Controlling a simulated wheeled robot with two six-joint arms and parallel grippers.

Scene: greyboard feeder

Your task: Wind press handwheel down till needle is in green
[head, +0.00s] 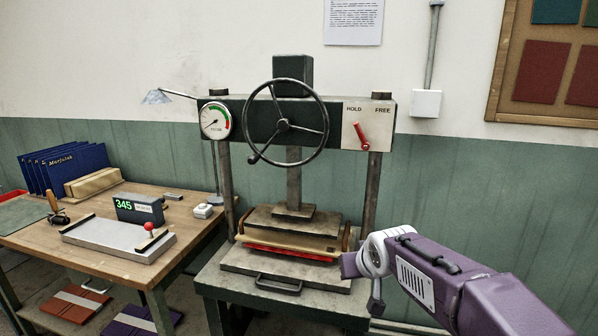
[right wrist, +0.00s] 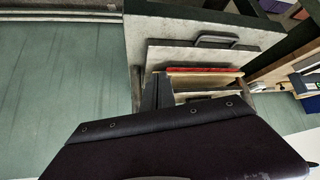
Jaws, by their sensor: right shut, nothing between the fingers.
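The handwheel (head: 283,125), a dark three-spoked ring with a knob at its lower left, is on the front of the press crossbeam (head: 246,118). The round gauge (head: 215,121) is left of it. Its arc shows green at the upper right and red beside it; its thin dark needle seems to point to the lower left, outside the green. My right gripper (head: 352,266) is shut and empty, low by the right side of the press bed and well below the wheel. Its dark fingers show in the right wrist view (right wrist: 157,92). My left gripper is out of view.
A red lever (head: 362,137) on the HOLD/FREE plate slants with its upper end toward HOLD. The platen (head: 293,222) rests over a stack with a red layer (head: 290,252). The workbench (head: 110,265) at left holds books, a display and a tray. Space before the wheel is clear.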

